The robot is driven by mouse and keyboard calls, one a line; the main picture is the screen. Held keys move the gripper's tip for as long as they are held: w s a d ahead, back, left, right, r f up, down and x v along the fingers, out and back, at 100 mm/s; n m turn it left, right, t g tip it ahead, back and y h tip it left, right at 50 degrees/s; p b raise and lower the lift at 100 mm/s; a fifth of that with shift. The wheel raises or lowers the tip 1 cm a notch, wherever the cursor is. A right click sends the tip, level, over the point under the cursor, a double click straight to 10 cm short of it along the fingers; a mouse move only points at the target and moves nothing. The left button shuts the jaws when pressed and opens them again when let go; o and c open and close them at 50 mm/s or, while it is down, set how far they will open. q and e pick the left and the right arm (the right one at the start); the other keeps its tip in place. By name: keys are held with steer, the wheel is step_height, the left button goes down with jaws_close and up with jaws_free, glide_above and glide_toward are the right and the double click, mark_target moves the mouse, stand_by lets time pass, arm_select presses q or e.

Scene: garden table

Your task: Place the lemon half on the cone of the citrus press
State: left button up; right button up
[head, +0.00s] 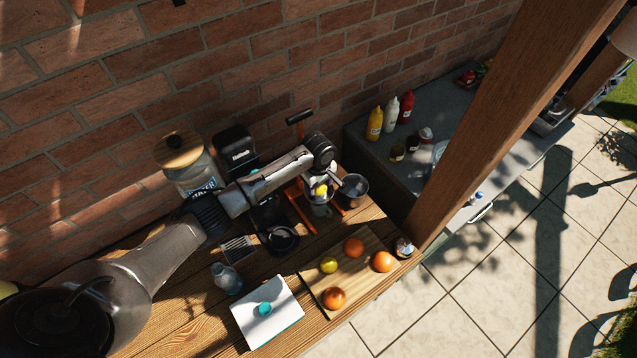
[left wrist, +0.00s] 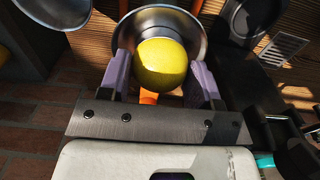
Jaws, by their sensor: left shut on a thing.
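My left gripper (head: 321,187) is shut on the lemon half (head: 321,191), a yellow rounded piece. In the left wrist view the lemon half (left wrist: 162,64) sits between the two purple fingers (left wrist: 161,82), its round yellow side toward the camera. The citrus press (head: 302,212) has an orange frame and a dark-gripped lever at its top. In the left wrist view a round metal bowl (left wrist: 185,22) lies behind the lemon half, with a bit of orange below it. The cone is hidden, and I cannot tell whether the lemon half touches it. My right gripper is not in view.
A metal pot (head: 353,188) stands right of the press. A cutting board (head: 372,243) carries oranges and a yellow-green fruit. A white book (head: 284,328), a glass bottle (head: 227,278) and a lidded jar (head: 197,180) stand nearer the left. A brick wall (head: 190,60) is behind.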

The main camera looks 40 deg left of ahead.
arm_select(q)
steer(key=shift+f, duration=0.2)
steer(key=o, duration=0.9)
